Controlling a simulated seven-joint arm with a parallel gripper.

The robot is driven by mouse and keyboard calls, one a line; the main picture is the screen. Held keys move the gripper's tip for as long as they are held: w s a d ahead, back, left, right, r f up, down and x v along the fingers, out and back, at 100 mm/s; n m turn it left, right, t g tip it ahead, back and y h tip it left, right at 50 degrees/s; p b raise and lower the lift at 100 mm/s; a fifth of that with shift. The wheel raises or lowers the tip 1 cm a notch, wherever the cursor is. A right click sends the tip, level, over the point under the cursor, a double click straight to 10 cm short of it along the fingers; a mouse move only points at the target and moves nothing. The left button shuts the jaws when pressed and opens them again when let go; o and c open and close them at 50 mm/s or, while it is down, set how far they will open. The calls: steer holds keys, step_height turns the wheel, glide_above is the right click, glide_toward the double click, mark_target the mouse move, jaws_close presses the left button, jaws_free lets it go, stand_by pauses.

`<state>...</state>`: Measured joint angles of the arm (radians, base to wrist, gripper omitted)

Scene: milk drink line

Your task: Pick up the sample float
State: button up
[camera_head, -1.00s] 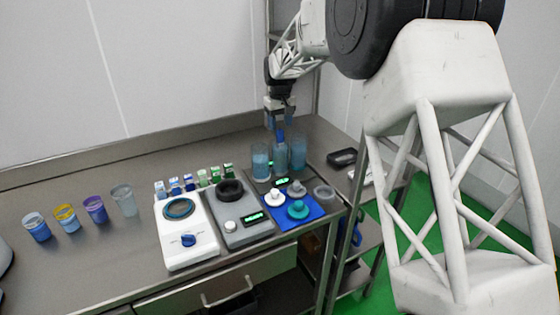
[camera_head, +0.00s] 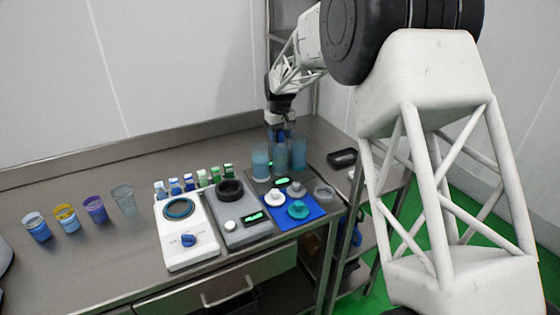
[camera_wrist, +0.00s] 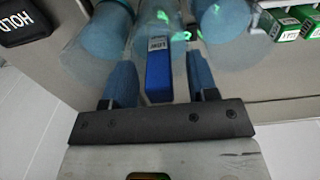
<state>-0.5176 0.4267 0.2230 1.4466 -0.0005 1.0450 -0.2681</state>
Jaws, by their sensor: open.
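A blue float (camera_wrist: 160,75) with a white label stands in the middle of three clear cylinders holding blue liquid. I take it to be the sample float. In the head view my gripper (camera_head: 281,134) is above the middle cylinder (camera_head: 280,158), pointing down and largely covering the float. In the wrist view my gripper (camera_wrist: 160,88) is open, with one blue finger on each side of the float's upper part. A gap shows on both sides. The float's lower end is hard to make out through the cylinder.
Other cylinders stand close on both sides, left (camera_head: 260,163) and right (camera_head: 298,152). In front lies a blue mat (camera_head: 312,211) with small discs. A black tray (camera_head: 342,158) is at right. Several small boxes stand behind the scales.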

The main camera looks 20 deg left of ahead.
jaws_close()
stand_by(0.3)
steer(key=shift+r, duration=0.15)
step_height(320, 180, up, 18)
stand_by(0.8)
stand_by(0.6)
steer(key=w+d+f, duration=0.4)
steer(key=w+d, duration=0.1)
steer(key=shift+w+d, duration=0.3)
steer(key=shift+d, duration=0.05)
